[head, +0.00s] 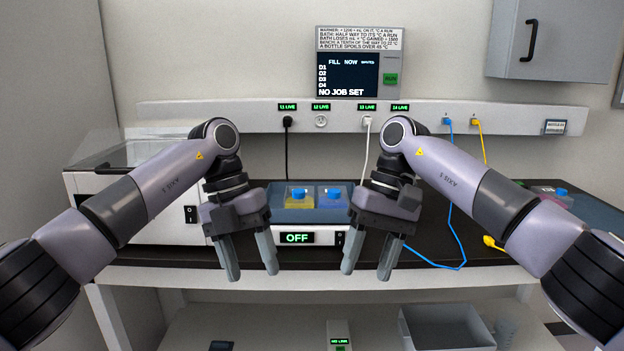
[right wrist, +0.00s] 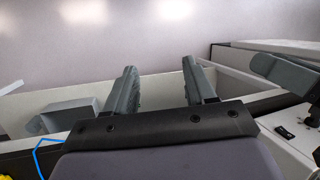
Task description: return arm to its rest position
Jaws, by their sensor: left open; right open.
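My left gripper (head: 251,272) hangs in front of the bench with its fingers apart and nothing between them. My right gripper (head: 366,272) hangs to its right, also open and empty, fingers pointing down. In the right wrist view the right gripper's two fingers (right wrist: 157,92) stand apart with only floor and shelf edges beyond them. Part of another grey gripper finger shows at that view's right edge. The two grippers are apart from each other and hold nothing.
Behind the grippers, a bath marked OFF (head: 295,238) holds a yellow and a blue bottle. A white machine (head: 150,215) stands left. A blue cable (head: 462,235) and a yellow plug (head: 491,242) lie on the bench (head: 440,240) at right. A grey bin (head: 448,328) sits below.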

